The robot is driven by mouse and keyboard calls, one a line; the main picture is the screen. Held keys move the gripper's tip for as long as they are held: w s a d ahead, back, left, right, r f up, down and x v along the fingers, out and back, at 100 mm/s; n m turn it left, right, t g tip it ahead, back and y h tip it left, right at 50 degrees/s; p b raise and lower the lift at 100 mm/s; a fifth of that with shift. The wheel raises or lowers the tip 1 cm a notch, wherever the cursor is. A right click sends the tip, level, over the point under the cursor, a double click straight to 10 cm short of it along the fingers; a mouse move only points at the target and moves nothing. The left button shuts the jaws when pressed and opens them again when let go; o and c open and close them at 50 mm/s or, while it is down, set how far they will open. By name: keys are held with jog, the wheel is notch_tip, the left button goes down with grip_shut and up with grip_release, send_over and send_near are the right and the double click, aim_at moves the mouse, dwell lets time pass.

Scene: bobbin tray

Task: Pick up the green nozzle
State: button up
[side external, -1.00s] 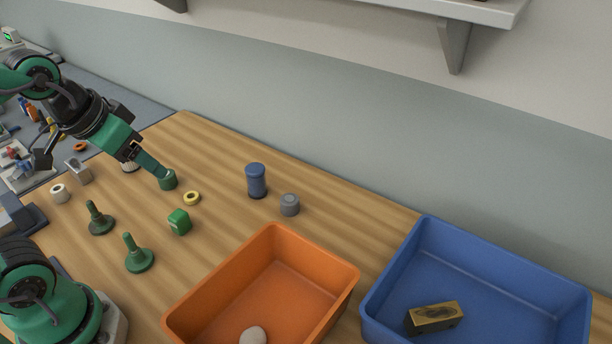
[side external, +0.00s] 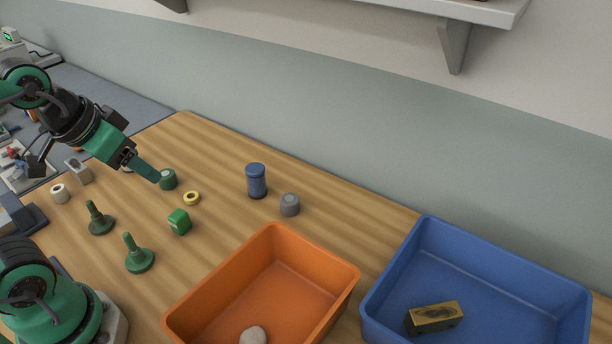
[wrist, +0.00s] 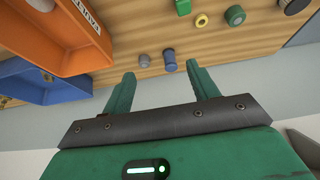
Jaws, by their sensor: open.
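Two green stemmed pieces with round flanged bases stand upright on the table in the side external view: a bright green one (side external: 138,256) and a darker one (side external: 97,220). Both look nozzle-like; I cannot tell which one is meant. My gripper (side external: 156,178) is above the table, up and to the right of both in the picture, beside a short green cylinder (side external: 167,180). In the wrist view its two fingers (wrist: 160,69) are apart with nothing between them. Neither stemmed piece can be made out in the wrist view.
A green block (side external: 179,222), yellow ring (side external: 192,198), blue spool (side external: 256,181) and grey cylinder (side external: 290,205) stand nearby. A white ring (side external: 60,193) is at left. An orange bin (side external: 205,286) and a blue bin (side external: 510,262) are at right.

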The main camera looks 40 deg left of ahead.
dwell(0.3)
jog(key=n+g, duration=0.1)
jog(key=g, duration=0.4)
send_over(177, 214)
jog(key=f, duration=1.5)
jog(key=shift+s+d+f, duration=0.15)
jog(key=shift+s+d, duration=0.15)
jog(key=shift+a+f+g, duration=0.25)
jog(key=shift+f+g, duration=0.05)
jog(key=shift+f, duration=0.4)
jog(key=shift+f, duration=1.3)
jog(key=shift+w+f, duration=0.15)
jog(key=shift+f, duration=1.15)
jog(key=shift+w+f, duration=0.15)
jog(key=shift+f, duration=1.15)
